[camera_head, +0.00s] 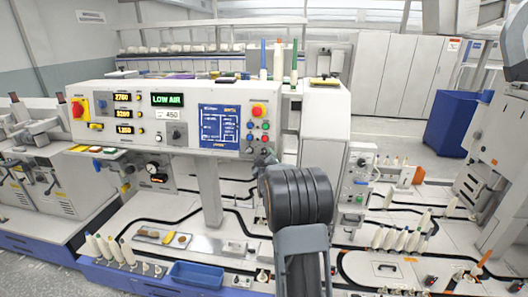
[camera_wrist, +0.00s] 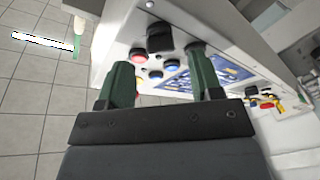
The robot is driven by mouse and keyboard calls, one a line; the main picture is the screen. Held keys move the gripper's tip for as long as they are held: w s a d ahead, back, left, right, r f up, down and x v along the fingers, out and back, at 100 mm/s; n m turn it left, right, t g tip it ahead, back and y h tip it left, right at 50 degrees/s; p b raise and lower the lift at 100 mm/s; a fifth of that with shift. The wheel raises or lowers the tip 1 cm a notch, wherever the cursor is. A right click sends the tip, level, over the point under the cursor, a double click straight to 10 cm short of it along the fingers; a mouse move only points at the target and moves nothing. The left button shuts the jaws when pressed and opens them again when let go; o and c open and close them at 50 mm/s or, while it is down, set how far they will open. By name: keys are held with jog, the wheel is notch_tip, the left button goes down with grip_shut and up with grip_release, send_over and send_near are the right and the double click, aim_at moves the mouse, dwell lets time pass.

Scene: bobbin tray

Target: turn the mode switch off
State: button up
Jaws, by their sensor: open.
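The control panel (camera_head: 168,125) is a white box with displays and coloured buttons. In the wrist view, a black knob (camera_wrist: 160,38), which looks like the mode switch, stands out from the panel face among the buttons. My gripper (camera_wrist: 158,58) has two green fingers spread apart, with nothing between them. The knob lies just beyond the fingertips, roughly in line with the gap, and I see no contact. In the head view, my dark wrist covers the panel's lower right corner, so the fingers and the knob's setting are hard to make out.
Red (camera_wrist: 138,55) and blue buttons sit close around the knob. A blue diagram plate (camera_head: 219,128) and a red emergency button (camera_head: 258,110) are on the panel. White bobbins and a blue bin (camera_head: 198,275) are below. Tall coloured cones stand behind the panel.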

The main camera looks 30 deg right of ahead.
aim_at(264, 153)
jog(key=shift+p+x, duration=0.45)
jog(key=shift+x, duration=1.5)
jog(key=c, duration=0.9)
